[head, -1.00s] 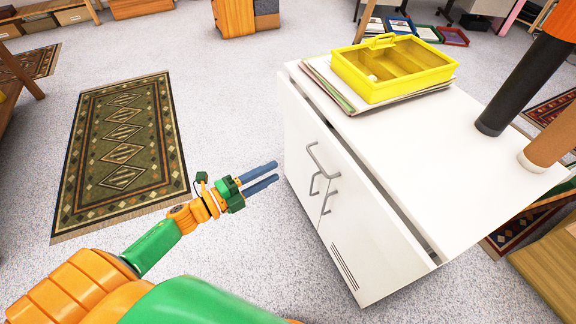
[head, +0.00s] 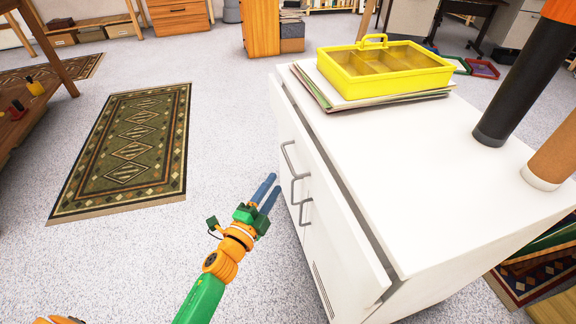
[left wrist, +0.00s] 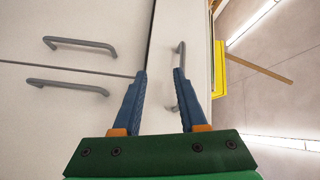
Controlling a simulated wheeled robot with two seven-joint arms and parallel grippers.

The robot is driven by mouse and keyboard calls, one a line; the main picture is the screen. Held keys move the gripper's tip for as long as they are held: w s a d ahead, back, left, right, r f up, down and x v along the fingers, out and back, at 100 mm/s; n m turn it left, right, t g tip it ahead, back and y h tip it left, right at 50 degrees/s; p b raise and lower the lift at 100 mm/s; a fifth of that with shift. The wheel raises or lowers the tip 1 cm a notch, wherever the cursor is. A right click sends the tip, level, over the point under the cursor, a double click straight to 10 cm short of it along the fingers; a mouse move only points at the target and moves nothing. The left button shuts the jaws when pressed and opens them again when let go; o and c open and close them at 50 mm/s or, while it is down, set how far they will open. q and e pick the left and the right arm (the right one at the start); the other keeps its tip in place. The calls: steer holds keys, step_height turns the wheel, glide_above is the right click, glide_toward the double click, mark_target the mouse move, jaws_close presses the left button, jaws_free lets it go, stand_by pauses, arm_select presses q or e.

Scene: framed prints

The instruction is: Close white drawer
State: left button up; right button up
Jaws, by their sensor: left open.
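The white drawer (head: 322,180) is the top front of a white cabinet (head: 440,190). It stands slightly out, with a dark gap between its front and the cabinet top. Its grey bar handle (head: 290,160) faces my left gripper (head: 274,182). The gripper is open and empty, in front of the cabinet face, near the handles. In the left wrist view the drawer handle (left wrist: 180,76) appears beyond the fingers, close to the right fingertip and partly hidden by it. Contact cannot be told. My right gripper is out of view.
Two door handles (head: 304,212) sit below the drawer. On the cabinet top are a yellow tray (head: 385,75) on a stack of papers (head: 330,98), a black tube (head: 515,90) and a brown tube (head: 550,160). A green patterned rug (head: 130,150) lies on clear floor to the left.

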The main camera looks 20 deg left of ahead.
mark_target(288, 158)
arm_select(q)
steer(key=w+r, duration=0.1)
steer(key=w, duration=0.1)
steer(key=w+d+r+m+b, duration=0.1)
steer(key=w, duration=0.1)
steer(key=w+d+r+m+t, duration=0.1)
steer(key=w+r, duration=0.1)
steer(key=shift+w+h, duration=0.4)
steer(key=shift+w, duration=0.2)
jaws_close()
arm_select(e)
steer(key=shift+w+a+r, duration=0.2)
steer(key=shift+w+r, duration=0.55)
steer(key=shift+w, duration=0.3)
